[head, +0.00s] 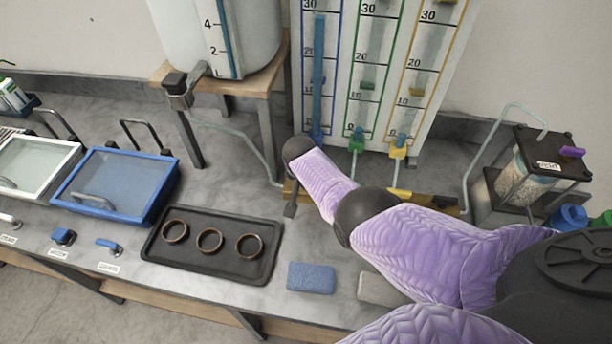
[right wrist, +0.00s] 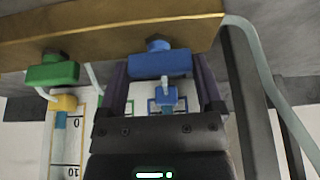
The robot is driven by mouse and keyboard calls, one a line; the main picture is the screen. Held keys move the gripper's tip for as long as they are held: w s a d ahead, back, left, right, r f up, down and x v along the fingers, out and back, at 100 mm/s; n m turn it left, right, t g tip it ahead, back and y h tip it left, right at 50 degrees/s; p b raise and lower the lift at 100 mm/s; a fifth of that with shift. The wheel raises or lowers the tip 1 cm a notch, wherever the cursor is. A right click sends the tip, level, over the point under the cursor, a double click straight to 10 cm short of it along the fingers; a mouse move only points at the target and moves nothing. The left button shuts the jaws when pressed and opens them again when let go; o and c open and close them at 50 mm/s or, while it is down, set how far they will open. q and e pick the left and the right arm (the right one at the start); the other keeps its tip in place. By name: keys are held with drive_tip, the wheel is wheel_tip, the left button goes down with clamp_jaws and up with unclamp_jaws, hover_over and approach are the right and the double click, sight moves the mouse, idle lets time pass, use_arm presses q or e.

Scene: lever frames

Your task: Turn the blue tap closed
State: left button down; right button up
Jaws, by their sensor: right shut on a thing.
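The blue tap (right wrist: 160,62) shows in the right wrist view, below a wooden rail, with a smaller blue fitting (right wrist: 165,98) near it. My right gripper (right wrist: 160,72) has one dark finger on each side of the blue tap and is shut on it. In the head view my right arm reaches in from the right, and part of my right gripper (head: 290,203) shows at the foot of the gauge board. The arm hides most of the blue tap there. A blue column (head: 318,80) stands above it. My left gripper is not in view.
A green tap (right wrist: 52,72) sits beside the blue one, and a yellow tap (head: 398,150) stands farther right. A white tank (head: 180,35) on a wooden stand is left of the gauge board. A dark tray (head: 205,266) with three rings lies in front.

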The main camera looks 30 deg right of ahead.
drive_tip(key=shift+m, duration=0.3)
drive_tip(key=o, duration=1)
drive_tip(key=p+v, duration=0.8)
drive_tip(key=v, duration=0.2)
drive_tip(key=shift+w, duration=0.1)
